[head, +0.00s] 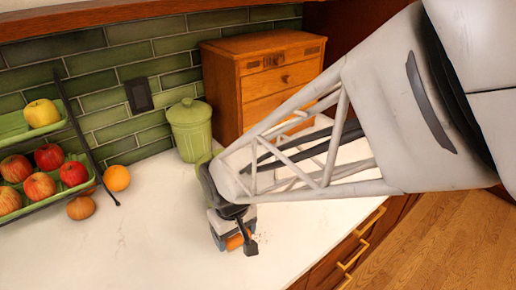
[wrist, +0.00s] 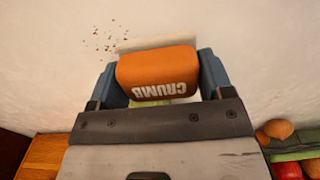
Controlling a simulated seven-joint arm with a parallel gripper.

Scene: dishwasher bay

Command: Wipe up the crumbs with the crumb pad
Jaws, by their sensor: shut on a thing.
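The crumb pad (wrist: 158,74) is an orange block with white "CRUMB" lettering and a pale edge along its far side. My gripper (wrist: 157,82) is shut on it, with a blue finger at each side. In the head view the pad (head: 235,241) shows only partly under my gripper (head: 232,236), low over or on the white counter; I cannot tell if it touches. The crumbs (wrist: 108,39) are a scatter of small brown specks just beyond the pad, to its upper left in the wrist view. In the head view my arm and gripper hide most of that spot.
The white counter (head: 150,240) is clear at front left. A green lidded canister (head: 190,128) and a wooden drawer box (head: 258,75) stand behind. A green tiered fruit rack (head: 45,195) is at left, with an orange (head: 117,178) beside it. The counter's front edge drops to drawers.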

